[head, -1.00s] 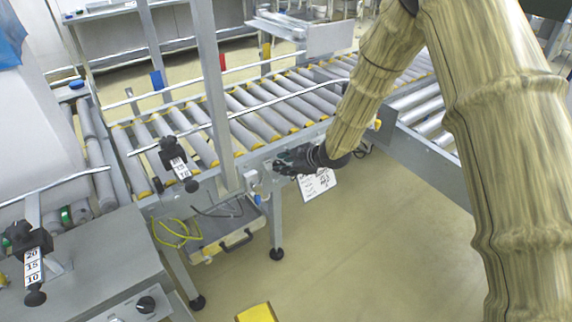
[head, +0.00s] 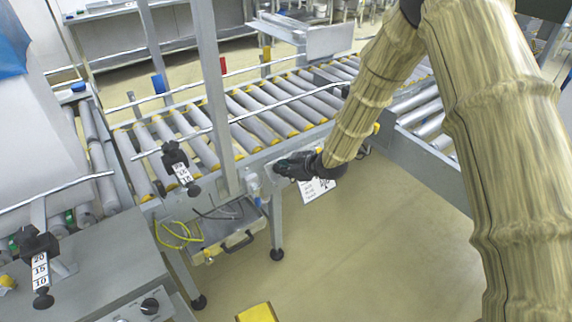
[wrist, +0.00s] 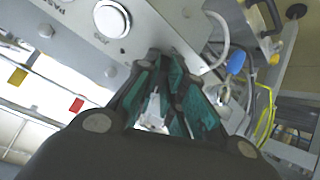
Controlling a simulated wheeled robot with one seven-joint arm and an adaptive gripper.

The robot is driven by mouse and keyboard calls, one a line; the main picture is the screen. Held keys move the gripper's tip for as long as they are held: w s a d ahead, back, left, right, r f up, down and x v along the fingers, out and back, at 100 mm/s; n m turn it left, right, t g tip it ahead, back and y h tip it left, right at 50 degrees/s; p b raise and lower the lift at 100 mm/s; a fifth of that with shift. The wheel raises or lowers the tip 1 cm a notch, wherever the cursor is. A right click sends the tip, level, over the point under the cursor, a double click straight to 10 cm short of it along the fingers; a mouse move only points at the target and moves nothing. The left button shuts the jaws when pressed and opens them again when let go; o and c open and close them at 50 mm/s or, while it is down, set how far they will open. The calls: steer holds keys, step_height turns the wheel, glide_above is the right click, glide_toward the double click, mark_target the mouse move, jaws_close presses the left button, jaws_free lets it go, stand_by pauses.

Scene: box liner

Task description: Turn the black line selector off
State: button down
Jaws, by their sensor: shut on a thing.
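My gripper (head: 280,170) reaches the side panel of the roller conveyor, beside the upright post. In the wrist view, its dark green-and-black fingers (wrist: 166,62) meet against the grey panel (wrist: 75,45). They are shut on the black line selector, which the fingers mostly hide; its pointer direction cannot be read. A large white round button (wrist: 112,19) sits on the same panel, left of the fingertips. Another black rotary knob (head: 150,305) is on the cabinet at lower left in the head view, apart from my gripper.
The roller conveyor (head: 255,122) runs behind the gripper. A white paper sign (head: 318,188) hangs just right of it. A yellow cable (head: 178,236) and a grey cable hang below the panel. Open floor (head: 350,245) lies in front.

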steer(key=m+t+p, duration=0.1)
steer(key=m+p, duration=0.1)
steer(key=m, duration=0.3)
steer(key=shift+a+r+h, duration=0.1)
steer(key=shift+r+h, duration=0.05)
steer(key=shift+h, duration=0.25)
steer(key=shift+m, duration=0.4)
steer(key=c, duration=1.5)
jaws_free()
steer(key=shift+s, duration=0.1)
steer(key=v, duration=1.1)
steer(key=shift+s+d+r, duration=0.15)
steer(key=shift+s+d, duration=0.1)
